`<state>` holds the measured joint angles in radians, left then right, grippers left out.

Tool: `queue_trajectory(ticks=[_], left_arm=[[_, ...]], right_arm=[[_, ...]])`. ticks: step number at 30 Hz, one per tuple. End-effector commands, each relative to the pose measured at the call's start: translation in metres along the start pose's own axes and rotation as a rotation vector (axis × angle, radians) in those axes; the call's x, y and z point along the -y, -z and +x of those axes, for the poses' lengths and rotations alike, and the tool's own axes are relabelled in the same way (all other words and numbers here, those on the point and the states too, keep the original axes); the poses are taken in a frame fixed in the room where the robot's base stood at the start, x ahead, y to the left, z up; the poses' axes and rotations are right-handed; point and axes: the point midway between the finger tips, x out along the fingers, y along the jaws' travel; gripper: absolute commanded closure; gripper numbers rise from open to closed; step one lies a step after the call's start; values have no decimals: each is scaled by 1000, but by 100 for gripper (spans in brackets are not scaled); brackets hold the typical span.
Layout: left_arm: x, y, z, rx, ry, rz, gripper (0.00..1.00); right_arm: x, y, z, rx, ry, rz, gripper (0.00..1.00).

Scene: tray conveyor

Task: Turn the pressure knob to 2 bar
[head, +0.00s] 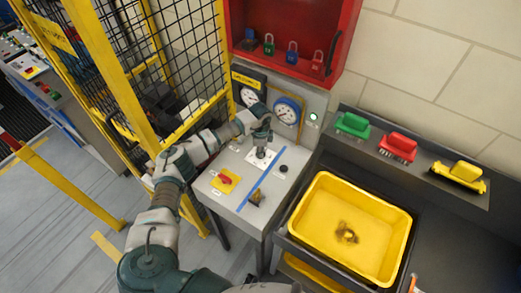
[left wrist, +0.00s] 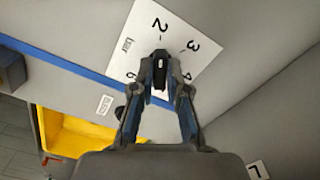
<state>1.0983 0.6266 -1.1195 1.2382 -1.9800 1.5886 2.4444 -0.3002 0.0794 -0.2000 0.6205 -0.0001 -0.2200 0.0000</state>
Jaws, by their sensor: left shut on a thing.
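The pressure knob's white scale plate (head: 252,161) lies on the grey top of the control panel. My left gripper (head: 261,148) points down over the plate and is shut on the knob, which it mostly hides. In the left wrist view the gripper (left wrist: 160,72) closes over the middle of the scale plate (left wrist: 195,22). The figures 2 and 3 and the word bar show beyond the fingertips; other figures are partly covered. I cannot tell where the knob's pointer stands. Two round gauges (head: 286,112) are on the upright panel behind; their readings are too small. My right gripper is not in view.
A red switch on a yellow plate (head: 225,180), a blue stripe (head: 259,194) and a black button (head: 283,169) share the panel top. A yellow bin (head: 307,222) stands to the right. A yellow mesh fence (head: 141,113) rises close at the left.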

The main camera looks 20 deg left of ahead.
Motion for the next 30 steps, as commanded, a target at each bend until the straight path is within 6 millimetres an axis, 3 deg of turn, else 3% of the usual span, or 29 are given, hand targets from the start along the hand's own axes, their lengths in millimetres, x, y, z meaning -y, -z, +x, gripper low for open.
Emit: queue_trajectory(ticks=[19, 20, 22, 30], left_arm=[[3, 0, -2, -3, 9, -52, 100], [3, 0, -2, -3, 9, -52, 78], [3, 0, -2, -3, 8, -51, 61], [0, 0, -1, -1, 4, -48, 60]], right_arm=[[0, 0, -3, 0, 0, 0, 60], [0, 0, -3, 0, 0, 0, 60], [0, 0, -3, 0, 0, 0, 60], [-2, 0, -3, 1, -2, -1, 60]])
